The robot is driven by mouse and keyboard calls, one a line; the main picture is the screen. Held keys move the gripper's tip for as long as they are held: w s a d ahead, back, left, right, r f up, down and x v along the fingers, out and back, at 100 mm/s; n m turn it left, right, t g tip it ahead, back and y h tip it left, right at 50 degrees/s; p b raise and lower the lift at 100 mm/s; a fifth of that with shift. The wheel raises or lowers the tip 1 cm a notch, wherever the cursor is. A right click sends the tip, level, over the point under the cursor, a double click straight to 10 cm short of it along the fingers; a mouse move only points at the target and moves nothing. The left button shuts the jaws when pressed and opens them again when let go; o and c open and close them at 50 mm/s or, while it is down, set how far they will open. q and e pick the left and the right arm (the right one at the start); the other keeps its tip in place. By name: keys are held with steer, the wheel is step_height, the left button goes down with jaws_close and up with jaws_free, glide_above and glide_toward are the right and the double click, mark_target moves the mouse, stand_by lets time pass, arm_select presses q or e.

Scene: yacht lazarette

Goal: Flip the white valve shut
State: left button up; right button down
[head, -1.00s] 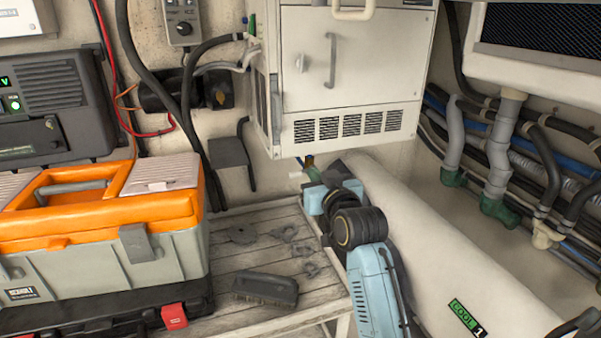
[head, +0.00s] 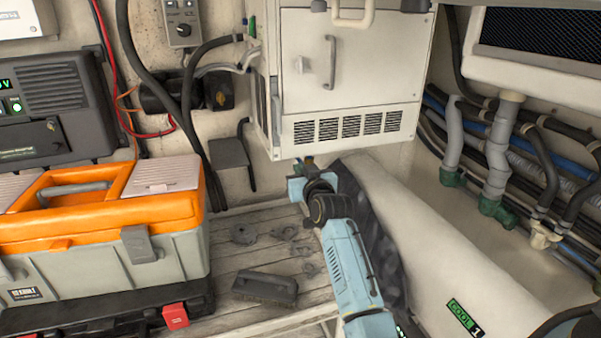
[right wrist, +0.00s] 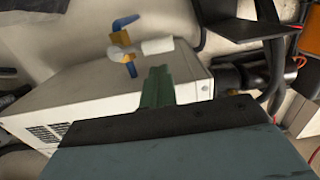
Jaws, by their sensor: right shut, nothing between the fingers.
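The valve shows in the right wrist view as a small brass body with a white lever (right wrist: 158,46) pointing right and a blue lever (right wrist: 125,21) above it. It sits by the edge of the white cabinet. My right gripper (right wrist: 157,84) is shut and empty, its green fingers together just below the white lever, with a small gap seen between them in that view. In the head view my right gripper (head: 308,164) is under the white cabinet's lower front edge, and the valve is not clearly visible there. My left gripper is not in view.
The white cabinet (head: 350,75) hangs over the gripper. A slatted bench (head: 230,275) holds a brush (head: 265,287) and several small metal parts. An orange and grey toolbox (head: 100,235) stands left. A large white cylinder (head: 430,255) lies right, with pipes (head: 498,160) beyond.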

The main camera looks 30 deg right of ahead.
steer(key=shift+w+f, duration=0.1)
steer(key=shift+f, duration=0.3)
